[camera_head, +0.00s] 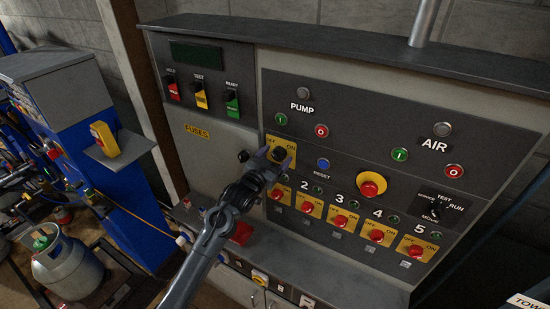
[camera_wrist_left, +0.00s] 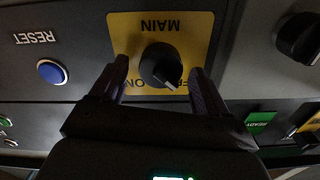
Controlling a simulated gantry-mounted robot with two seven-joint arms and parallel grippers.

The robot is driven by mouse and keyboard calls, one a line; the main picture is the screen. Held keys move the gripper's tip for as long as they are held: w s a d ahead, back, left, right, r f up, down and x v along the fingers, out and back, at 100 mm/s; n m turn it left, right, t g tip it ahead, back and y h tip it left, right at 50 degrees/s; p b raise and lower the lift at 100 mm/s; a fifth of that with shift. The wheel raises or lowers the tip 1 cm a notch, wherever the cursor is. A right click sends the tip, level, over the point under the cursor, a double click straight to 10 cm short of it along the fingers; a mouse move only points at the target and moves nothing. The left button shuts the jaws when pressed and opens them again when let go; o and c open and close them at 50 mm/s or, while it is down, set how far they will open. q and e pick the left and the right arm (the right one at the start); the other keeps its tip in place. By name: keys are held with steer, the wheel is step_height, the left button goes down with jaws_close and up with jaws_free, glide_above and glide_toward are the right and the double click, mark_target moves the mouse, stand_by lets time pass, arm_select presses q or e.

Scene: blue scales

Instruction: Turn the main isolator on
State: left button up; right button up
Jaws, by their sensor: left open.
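The main isolator is a black rotary knob (camera_head: 279,153) on a yellow plate marked OFF and ON. In the left wrist view, which is upside down, the knob (camera_wrist_left: 160,65) sits on the yellow plate (camera_wrist_left: 195,30) marked MAIN. Its white pointer line is on the side of the OFF mark. My left gripper (camera_head: 274,161) is at the knob, with its fingers open on either side of it. The left wrist view shows a gap between each finger and the knob. My right gripper is in neither view.
A blue reset button (camera_head: 323,164) and a red emergency stop (camera_head: 371,185) are to the right. Several red switches on yellow plates lie below, near my left arm. A black door knob (camera_head: 243,156) is just left of my gripper.

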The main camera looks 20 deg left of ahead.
arm_select(q)
steer(key=c, duration=1)
steer(key=shift+c, duration=0.2)
steer(key=shift+m, duration=0.4)
steer(key=m, duration=0.3)
steer(key=shift+f+m, duration=0.1)
steer(key=shift+m, duration=0.3)
steer(key=m+b, duration=0.1)
steer(key=m, duration=0.5)
steer(key=m+b, duration=0.1)
steer(key=m, duration=0.2)
steer(key=shift+d+f+b, duration=0.15)
steer(key=shift+b, duration=0.15)
steer(key=m+b, duration=0.1)
steer(key=m, duration=0.3)
steer(key=shift+m+b, duration=0.3)
